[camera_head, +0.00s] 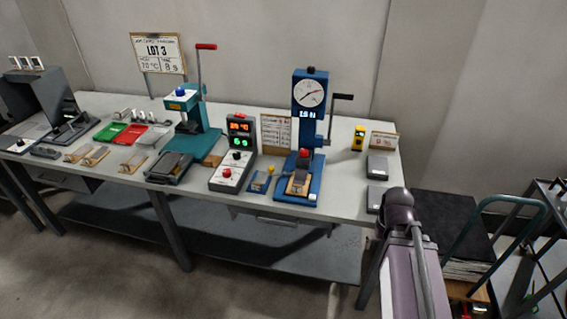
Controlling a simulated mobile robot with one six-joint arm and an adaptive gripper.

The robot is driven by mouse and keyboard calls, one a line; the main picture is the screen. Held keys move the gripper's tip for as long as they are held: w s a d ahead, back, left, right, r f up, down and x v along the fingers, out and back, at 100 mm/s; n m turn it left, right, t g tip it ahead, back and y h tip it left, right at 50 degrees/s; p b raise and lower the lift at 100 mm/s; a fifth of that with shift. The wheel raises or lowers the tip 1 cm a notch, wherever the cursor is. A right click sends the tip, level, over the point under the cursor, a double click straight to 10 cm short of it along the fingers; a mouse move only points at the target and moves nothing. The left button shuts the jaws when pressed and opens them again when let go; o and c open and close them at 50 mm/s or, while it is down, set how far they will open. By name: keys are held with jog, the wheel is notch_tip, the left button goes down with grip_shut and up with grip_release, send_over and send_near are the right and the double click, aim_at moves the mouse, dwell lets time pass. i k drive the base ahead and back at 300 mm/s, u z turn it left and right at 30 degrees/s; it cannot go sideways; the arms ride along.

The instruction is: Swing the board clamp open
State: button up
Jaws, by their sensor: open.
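A blue test stand (310,140) with a round dial, a small display and a black side crank stands on the right half of the bench. On its base lies a tan board-like piece (297,185), with a dark part and a red top above it. Beside the base on the left is a small blue fixture (261,183) with a yellow knob. I cannot tell for sure which of these parts is the board clamp, or whether it is shut. My gripper is not in view; a dark, rounded part of my arm shows at lower right.
The grey bench (340,205) also holds a control box (234,155), a teal lever press (190,130), red and green trays, a yellow device (359,138) and grey blocks at right. A trolley (510,235) stands on the right. Floor is clear in front.

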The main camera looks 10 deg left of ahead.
aim_at(271, 169)
jog(key=u, duration=0.05)
jog(key=k, duration=1.35)
jog(key=u, duration=0.65)
jog(key=i, duration=1.7)
jog(key=z, duration=0.15)
